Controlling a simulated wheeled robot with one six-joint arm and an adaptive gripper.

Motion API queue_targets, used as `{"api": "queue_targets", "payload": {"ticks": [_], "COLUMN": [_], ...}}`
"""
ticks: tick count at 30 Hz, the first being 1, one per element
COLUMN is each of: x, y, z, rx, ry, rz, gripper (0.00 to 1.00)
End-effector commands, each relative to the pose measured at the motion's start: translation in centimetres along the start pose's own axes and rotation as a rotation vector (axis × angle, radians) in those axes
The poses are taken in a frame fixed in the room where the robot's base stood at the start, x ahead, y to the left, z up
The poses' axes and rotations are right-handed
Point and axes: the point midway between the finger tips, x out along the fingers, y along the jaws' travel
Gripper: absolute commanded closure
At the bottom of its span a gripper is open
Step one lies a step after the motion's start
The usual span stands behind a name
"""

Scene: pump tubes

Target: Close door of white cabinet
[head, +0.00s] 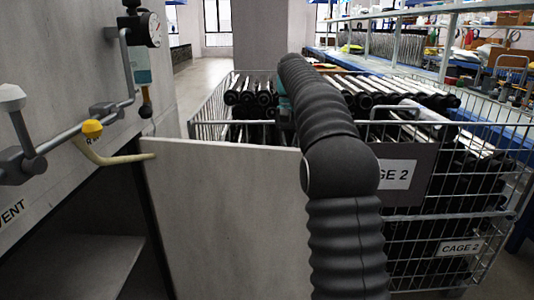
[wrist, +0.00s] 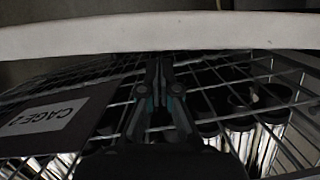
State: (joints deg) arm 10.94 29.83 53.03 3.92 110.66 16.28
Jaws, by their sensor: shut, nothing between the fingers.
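The white cabinet (head: 60,160) stands at the left, with its door (head: 225,215) swung open towards the cage. The door's pale panel fills the lower middle of the head view. It also shows as a pale band (wrist: 160,33) across the top of the wrist view. My gripper (wrist: 159,62) is shut and empty, its fingertips at the lower border of that band. I cannot tell whether they touch the door. In the head view my arm hides most of the gripper and the door's right edge.
A wire cage (head: 440,215) labelled CAGE 2, full of dark-ended tubes, stands close behind and right of the door. Pipework with a gauge (head: 152,28) and a yellow-knobbed valve (head: 92,128) sticks out from the cabinet. A dark opening with a shelf (head: 80,265) shows left of the door.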

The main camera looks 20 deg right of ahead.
Motion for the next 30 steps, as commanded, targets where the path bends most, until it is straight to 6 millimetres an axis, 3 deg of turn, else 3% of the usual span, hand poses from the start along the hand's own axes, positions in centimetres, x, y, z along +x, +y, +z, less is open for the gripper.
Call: {"api": "queue_targets", "payload": {"ticks": [15,30], "x": [6.4,7.2], "y": [0.0,0.0], "z": [-0.9,-1.0], "rx": [0.005,0.007], "ry": [-0.001,0.000], "rz": [-0.001,-0.002], "gripper": [1.00,1.00]}}
